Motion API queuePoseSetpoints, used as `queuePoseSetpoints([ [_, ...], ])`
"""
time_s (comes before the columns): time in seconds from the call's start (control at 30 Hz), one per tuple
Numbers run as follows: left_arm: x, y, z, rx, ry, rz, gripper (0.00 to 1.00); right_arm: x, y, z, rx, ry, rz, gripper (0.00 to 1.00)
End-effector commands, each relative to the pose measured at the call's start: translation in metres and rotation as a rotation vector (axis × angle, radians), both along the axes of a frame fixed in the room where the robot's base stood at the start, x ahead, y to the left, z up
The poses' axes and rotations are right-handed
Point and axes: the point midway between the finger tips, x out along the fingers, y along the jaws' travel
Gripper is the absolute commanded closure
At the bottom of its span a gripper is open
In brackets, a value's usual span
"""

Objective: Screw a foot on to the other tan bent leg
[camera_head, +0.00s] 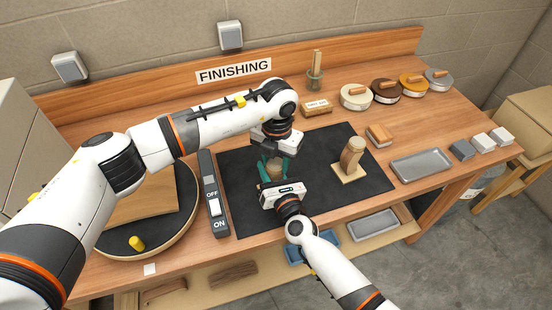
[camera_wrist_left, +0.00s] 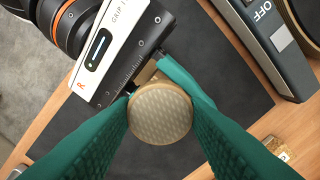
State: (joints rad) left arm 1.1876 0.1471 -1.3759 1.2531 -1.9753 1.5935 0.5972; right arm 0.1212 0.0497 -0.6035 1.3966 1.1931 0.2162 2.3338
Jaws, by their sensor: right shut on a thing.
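My left gripper (camera_head: 276,162) points down over the black mat, its green fingers on either side of a round tan textured piece, which looks like a foot. In the left wrist view this foot (camera_wrist_left: 160,114) sits between the left fingertips (camera_wrist_left: 160,98), close to both; I cannot tell whether they press on it. My right gripper (camera_head: 277,178) is shut on a tan piece just beneath, mostly hidden by the foot and fingers. I cannot see whether foot and piece are joined. Another tan bent piece (camera_head: 352,153) stands on a flat tan base to the right.
The dark mat (camera_head: 320,205) has free room at front right. A switch box (camera_head: 213,200) and a round turntable (camera_head: 105,248) are left. A wood-topped block (camera_head: 379,134), a grey tray (camera_head: 421,166) and several lidded tins (camera_head: 386,90) are right and behind.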

Motion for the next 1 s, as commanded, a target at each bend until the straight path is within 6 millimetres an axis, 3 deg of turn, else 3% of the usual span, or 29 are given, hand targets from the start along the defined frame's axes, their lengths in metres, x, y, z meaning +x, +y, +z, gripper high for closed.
queuePoseSetpoints([
  [0.03, -0.0001, -0.0003, -0.0003, -0.001, 0.000, 0.000, 0.78, -0.0028, 0.0006, -0.0067, 0.001, 0.015, 0.004, 1.00],
  [0.1, -0.0001, -0.0003, -0.0003, -0.001, 0.000, 0.000, 0.87, -0.0027, 0.0006, -0.0067, 0.001, 0.015, 0.004, 1.00],
  [0.47, -0.0002, -0.0007, -0.0001, -0.002, 0.003, -0.145, 0.87, -0.0028, 0.0007, -0.0067, 0.000, 0.015, 0.005, 1.00],
  [0.5, -0.0002, -0.0007, -0.0001, -0.003, 0.004, -0.145, 0.58, -0.0028, 0.0007, -0.0067, 0.000, 0.015, 0.005, 1.00],
  [0.63, -0.0002, -0.0007, -0.0002, -0.002, 0.003, -0.144, 0.37, -0.0028, 0.0007, -0.0067, 0.000, 0.015, 0.005, 1.00],
  [1.0, 0.0003, -0.0004, 0.0042, -0.001, 0.002, -0.143, 0.34, -0.0027, 0.0006, -0.0065, 0.001, 0.015, 0.004, 1.00],
])
